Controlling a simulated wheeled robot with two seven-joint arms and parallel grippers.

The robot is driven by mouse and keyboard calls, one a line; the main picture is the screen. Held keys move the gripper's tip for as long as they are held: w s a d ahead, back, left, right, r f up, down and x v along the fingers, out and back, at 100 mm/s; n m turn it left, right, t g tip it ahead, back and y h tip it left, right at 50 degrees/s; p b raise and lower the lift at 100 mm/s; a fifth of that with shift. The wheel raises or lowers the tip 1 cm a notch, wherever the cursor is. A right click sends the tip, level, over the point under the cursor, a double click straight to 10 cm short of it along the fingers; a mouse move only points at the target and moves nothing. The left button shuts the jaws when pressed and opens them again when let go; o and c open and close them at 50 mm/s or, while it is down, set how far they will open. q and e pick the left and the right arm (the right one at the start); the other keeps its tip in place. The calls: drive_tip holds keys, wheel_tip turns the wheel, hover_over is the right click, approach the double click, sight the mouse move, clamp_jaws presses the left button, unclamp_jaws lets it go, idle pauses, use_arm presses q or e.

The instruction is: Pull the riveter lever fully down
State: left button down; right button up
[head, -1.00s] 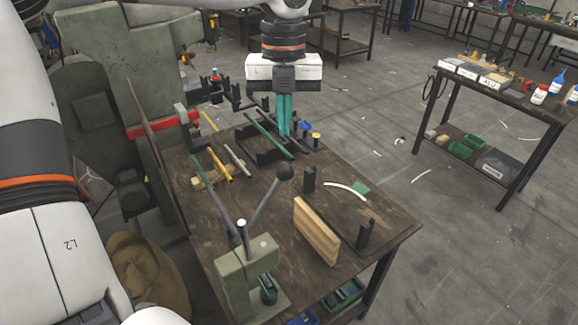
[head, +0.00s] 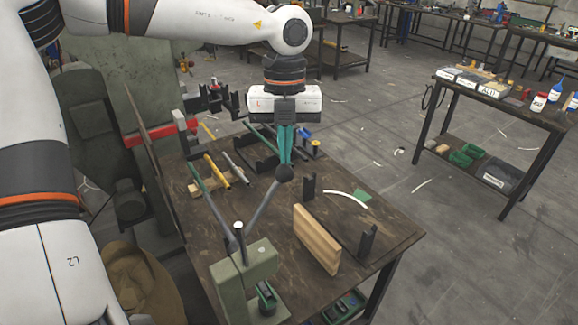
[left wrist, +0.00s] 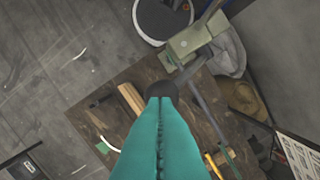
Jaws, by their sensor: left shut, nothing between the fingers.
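The riveter (head: 248,268) is a green-grey press at the front of the wooden workbench. Its lever (head: 262,208) is a grey bar slanting up and to the right, ending in a dark round knob (head: 284,174). My left gripper (head: 285,160), with teal fingers, points down and is shut and empty. Its tips appear at or just above the knob in the head view; I cannot tell whether they touch. In the left wrist view the closed fingers (left wrist: 160,105) partly cover the knob (left wrist: 161,90), with the riveter body (left wrist: 190,40) beyond. My right gripper is not in view.
A wooden board (head: 317,238) stands on the bench right of the lever. Several files and tools, including a yellow-handled one (head: 217,171), lie at the bench's back left. Dark brackets (head: 309,187) stand nearby. A side table (head: 500,105) stands apart at right.

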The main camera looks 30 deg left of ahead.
use_arm(q)
drive_tip(key=shift+w+d+f, duration=0.2)
drive_tip(key=shift+w+f, duration=0.25)
drive_tip(key=shift+w, duration=0.1)
drive_tip(key=shift+b, duration=0.35)
drive_tip(key=shift+w+d+f+b, duration=0.35)
drive_tip(key=shift+w+f, duration=0.15)
drive_tip(key=shift+w, duration=0.15)
